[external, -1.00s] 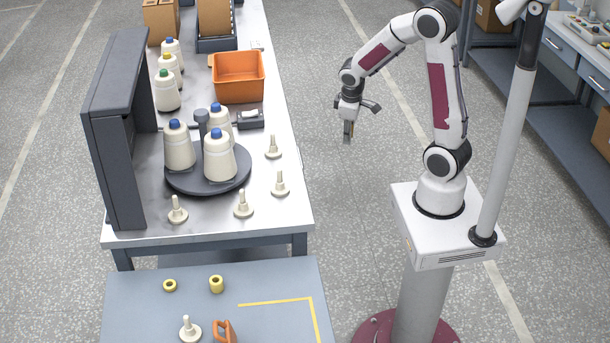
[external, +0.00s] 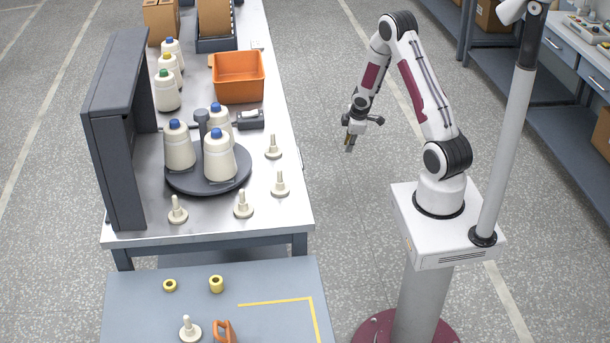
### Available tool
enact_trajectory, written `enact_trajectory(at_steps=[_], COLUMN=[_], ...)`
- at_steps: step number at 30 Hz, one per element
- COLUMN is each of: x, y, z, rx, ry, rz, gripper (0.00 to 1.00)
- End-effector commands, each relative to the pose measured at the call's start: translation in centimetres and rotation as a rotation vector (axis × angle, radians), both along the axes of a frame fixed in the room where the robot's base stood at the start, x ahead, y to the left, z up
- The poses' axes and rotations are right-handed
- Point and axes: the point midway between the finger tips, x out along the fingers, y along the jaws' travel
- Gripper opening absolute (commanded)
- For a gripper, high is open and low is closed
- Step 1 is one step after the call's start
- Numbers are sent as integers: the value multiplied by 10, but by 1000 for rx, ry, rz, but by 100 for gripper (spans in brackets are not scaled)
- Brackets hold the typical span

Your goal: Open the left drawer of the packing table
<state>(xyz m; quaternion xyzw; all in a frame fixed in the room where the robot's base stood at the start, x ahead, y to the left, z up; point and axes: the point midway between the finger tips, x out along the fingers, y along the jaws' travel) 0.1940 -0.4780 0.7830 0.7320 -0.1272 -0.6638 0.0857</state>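A table with light blue drawer fronts stands at the upper right, cut off by the picture edge. Its left drawer (external: 558,43) looks shut, and another drawer front (external: 596,78) shows to its right. No other table in view shows a clear drawer front. My gripper (external: 349,144) points down over the open floor, just right of the long work table and well left of the drawers. It touches nothing that I can see. Its fingers are too small to tell whether they are open or shut.
The long table (external: 290,208) on the left carries cones on a dark turntable (external: 240,183), several pegs and an orange bin (external: 239,78). A blue-grey table (external: 270,280) stands in front. A white pole (external: 508,130) rises beside my base, toward the drawers.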

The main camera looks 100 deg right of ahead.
Motion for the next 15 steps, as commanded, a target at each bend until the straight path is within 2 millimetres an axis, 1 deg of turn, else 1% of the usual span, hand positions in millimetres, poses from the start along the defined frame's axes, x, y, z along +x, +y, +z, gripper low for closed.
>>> enact_trajectory(at_steps=[1, 7, 15], x=[-4, -9, -7], y=[-5, -24, -36], z=[-12, -48, -95], rx=[-1, -27, -84], ry=[-7, -57, -155], rz=[24, 156, 369], gripper=[16, 16, 16])
